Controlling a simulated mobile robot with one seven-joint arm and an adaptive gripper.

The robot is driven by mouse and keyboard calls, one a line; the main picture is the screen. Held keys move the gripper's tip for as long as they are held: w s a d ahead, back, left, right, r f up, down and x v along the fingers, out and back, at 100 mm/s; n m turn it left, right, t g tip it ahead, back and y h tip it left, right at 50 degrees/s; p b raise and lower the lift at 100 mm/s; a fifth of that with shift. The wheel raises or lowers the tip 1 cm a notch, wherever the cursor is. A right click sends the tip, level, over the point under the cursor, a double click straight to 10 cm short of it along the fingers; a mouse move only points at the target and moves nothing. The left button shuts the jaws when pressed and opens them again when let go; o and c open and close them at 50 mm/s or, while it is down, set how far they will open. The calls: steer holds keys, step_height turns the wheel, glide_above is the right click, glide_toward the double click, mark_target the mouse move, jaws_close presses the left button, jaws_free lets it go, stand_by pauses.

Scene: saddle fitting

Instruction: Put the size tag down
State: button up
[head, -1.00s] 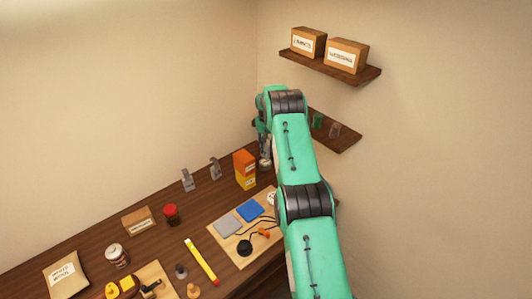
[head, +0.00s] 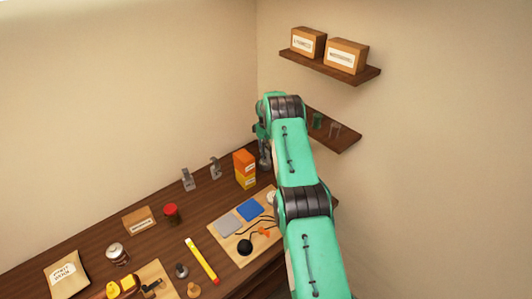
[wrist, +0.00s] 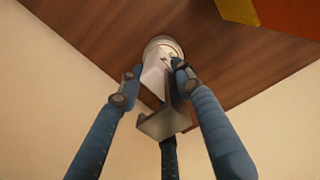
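My gripper (wrist: 155,80) shows in the wrist view as dark blue fingers pointing at the wooden table. A pale piece (wrist: 155,75) and a grey, bracket-like piece (wrist: 165,120) lie between the fingers. I cannot make out which of these is the size tag, or whether the fingers press on it. The right fingertip overlaps the grey piece; the left one is close beside it. A round white thing (wrist: 163,45) is behind them, against the table. In the head view my gripper (head: 264,155) is small, at the table's back right, beside the orange and yellow boxes.
The orange box (head: 244,162) on the yellow box (head: 245,180) stands close left of my gripper. Two grey metal stands (head: 188,180) (head: 215,168) are further left. A board (head: 225,245) with blue and grey pads is in front. A low shelf (head: 340,138) is at right.

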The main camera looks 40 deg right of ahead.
steer(key=o, duration=0.3)
steer(key=shift+o, duration=0.2)
steer(key=shift+r, duration=0.15)
step_height(320, 180, up, 12)
steer(key=shift+a+r+b, duration=0.1)
steer(key=shift+a+b, duration=0.05)
steer(key=shift+b, duration=0.6)
stand_by(0.4)
